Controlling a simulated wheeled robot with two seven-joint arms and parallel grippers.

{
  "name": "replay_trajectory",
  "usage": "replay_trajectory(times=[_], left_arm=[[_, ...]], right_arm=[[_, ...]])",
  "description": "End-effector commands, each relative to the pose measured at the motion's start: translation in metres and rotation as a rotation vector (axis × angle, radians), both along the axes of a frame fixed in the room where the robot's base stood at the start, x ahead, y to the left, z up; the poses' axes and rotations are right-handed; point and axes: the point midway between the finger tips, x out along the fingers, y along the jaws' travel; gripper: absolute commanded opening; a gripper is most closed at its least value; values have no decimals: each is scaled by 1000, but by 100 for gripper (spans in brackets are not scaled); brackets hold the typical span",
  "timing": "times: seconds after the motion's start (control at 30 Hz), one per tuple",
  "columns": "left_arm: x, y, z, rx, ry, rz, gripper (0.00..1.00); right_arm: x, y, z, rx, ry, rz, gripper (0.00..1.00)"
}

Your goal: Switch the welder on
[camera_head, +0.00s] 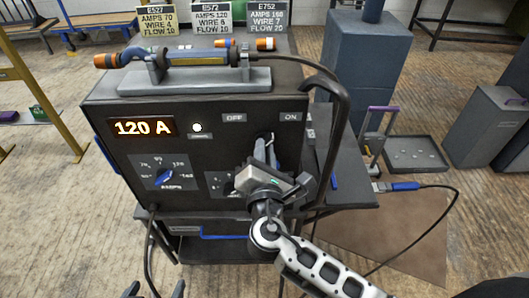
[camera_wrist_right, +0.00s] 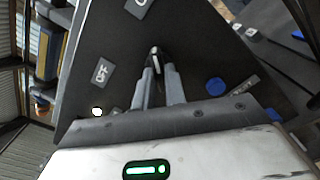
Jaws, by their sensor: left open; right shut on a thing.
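The welder (camera_head: 190,140) is a dark box on a cart, with a lit display (camera_head: 142,127) reading 120 A and a bright white lamp (camera_head: 197,127). Its switch lever (camera_head: 270,137) sits below and between the OFF label (camera_head: 234,118) and the ON label (camera_head: 290,117), seemingly nearer ON. My right gripper (camera_head: 265,150) is at the panel, shut on the lever; in the right wrist view the lever tip (camera_wrist_right: 155,51) shows between the fingers. The lever's base is hidden. My left gripper (camera_head: 153,291) is open and empty at the bottom edge, apart from the welder.
A blue amps knob (camera_head: 164,177) is on the panel's left; another dial is partly hidden by my right gripper. A torch (camera_head: 190,57) rests on top. Cables hang at the right and lower left. Signs (camera_head: 210,18) stand behind.

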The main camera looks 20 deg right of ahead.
Motion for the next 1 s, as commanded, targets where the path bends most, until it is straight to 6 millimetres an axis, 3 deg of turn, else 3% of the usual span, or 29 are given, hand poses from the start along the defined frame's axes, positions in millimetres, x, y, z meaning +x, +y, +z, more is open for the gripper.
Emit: replay_trajectory(times=[0.37, 0.4, 0.47, 1.0], left_arm=[[1, -2, 0, -9, 1, 8, 78], [1, -1, 0, -9, 2, 9, 78], [1, -1, 0, -7, 2, 8, 78], [2, 1, -1, 3, 2, 0, 78]], right_arm=[[1, -1, 2, 9, -8, -3, 0], [1, -1, 3, 9, -8, -3, 18], [1, -1, 2, 8, -7, -2, 34], [0, 0, 1, -8, 1, -1, 34]])
